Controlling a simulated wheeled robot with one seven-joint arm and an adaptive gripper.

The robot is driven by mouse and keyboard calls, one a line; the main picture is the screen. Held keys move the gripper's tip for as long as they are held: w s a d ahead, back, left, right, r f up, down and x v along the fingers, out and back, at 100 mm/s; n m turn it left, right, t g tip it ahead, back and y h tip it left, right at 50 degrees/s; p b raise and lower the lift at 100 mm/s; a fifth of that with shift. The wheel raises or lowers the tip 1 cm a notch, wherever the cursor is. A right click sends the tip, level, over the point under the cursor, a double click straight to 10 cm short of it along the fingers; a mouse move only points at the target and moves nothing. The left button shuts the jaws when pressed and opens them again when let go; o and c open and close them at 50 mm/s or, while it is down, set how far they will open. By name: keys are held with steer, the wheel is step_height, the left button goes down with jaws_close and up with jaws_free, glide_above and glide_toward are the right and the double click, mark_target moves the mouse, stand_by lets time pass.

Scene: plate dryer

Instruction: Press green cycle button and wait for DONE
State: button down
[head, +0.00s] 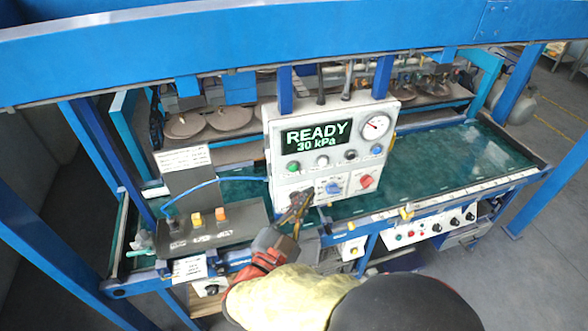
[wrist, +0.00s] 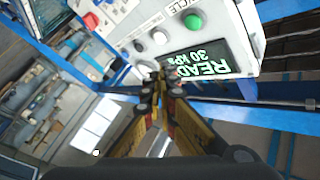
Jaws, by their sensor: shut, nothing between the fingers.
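The white control panel (head: 272,215) carries a dark display (head: 318,136) reading READY 30 kPa. The green cycle button (head: 293,167) is at the panel's left, under the display. My gripper (head: 299,196) is shut and empty, in front of the panel's lower left part, below the green button in the picture. In the wrist view my gripper's tips (wrist: 164,75) overlap the display's edge, apart from the button; contact with the panel cannot be told.
A pressure gauge (head: 375,127), a blue knob (head: 333,188) and a red knob (head: 366,181) are on the same panel. A grey box with yellow and orange buttons (head: 197,219) stands to the left. A green table bed (head: 460,157) extends right.

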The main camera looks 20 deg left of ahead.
mark_target(296, 175)
steer(key=w+a, duration=0.3)
steer(key=w, duration=0.2)
steer(key=shift+w+a+b, duration=0.25)
steer(key=shift+w+b, duration=0.1)
steer(key=shift+b, duration=0.1)
steer(key=shift+w, duration=0.1)
stand_by(1.1)
steer(key=shift+w+a+b, duration=0.2)
steer(key=shift+w+b, duration=0.05)
steer(key=shift+b, duration=0.05)
steer(key=shift+w+a, duration=0.25)
steer(key=shift+w, duration=0.15)
stand_by(0.8)
steer(key=shift+s, duration=0.1)
steer(key=shift+s+d+b, duration=0.35)
steer(key=shift+s+d, duration=0.15)
steer(key=shift+s, duration=0.2)
